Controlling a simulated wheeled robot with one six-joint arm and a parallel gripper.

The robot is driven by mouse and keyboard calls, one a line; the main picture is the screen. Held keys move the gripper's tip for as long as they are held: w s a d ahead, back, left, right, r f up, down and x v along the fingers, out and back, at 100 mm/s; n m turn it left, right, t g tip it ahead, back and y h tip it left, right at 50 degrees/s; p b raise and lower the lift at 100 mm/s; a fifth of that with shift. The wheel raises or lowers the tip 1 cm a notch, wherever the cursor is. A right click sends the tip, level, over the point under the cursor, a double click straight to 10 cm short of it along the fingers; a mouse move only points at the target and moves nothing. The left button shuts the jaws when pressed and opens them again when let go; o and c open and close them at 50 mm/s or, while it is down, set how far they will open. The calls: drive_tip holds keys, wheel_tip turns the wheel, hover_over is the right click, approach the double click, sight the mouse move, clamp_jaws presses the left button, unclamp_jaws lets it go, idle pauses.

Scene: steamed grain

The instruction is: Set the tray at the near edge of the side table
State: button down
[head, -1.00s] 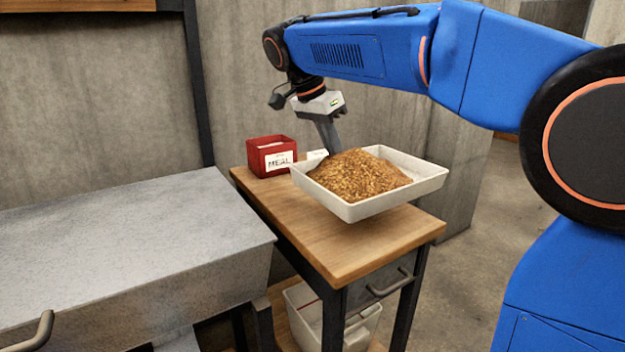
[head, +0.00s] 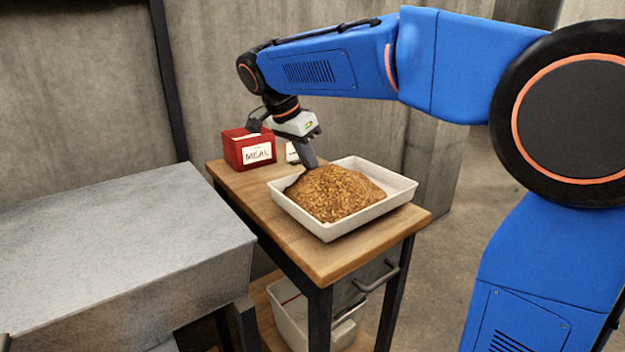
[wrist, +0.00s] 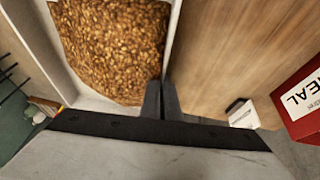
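The white tray (head: 391,185) carries a mound of brown grain (head: 335,193) and is level over the wooden side table (head: 325,262). It looks to be resting on the top or very close to it; I cannot tell if there is a gap. A strip of bare wood shows along the near edge in front of it. My gripper (head: 309,166) is at the tray's far left side. In the wrist view, my two fingers (wrist: 162,98) stand close on either side of the tray's wall (wrist: 170,45), shut on it. The fingertips are partly hidden by the grain and rim.
A red box labelled MEAL (head: 247,141) stands at the table's back left, with a small white card (head: 292,153) beside it. A grey metal counter (head: 120,235) is to the left. A white bin (head: 300,312) sits on the lower shelf. A handle (head: 376,279) sticks out at the right.

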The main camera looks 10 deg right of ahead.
drive_tip(key=shift+f, duration=1.35)
drive_tip(key=shift+f, duration=0.1)
drive_tip(key=c, duration=2)
unclamp_jaws()
drive_tip(key=v, duration=1.2)
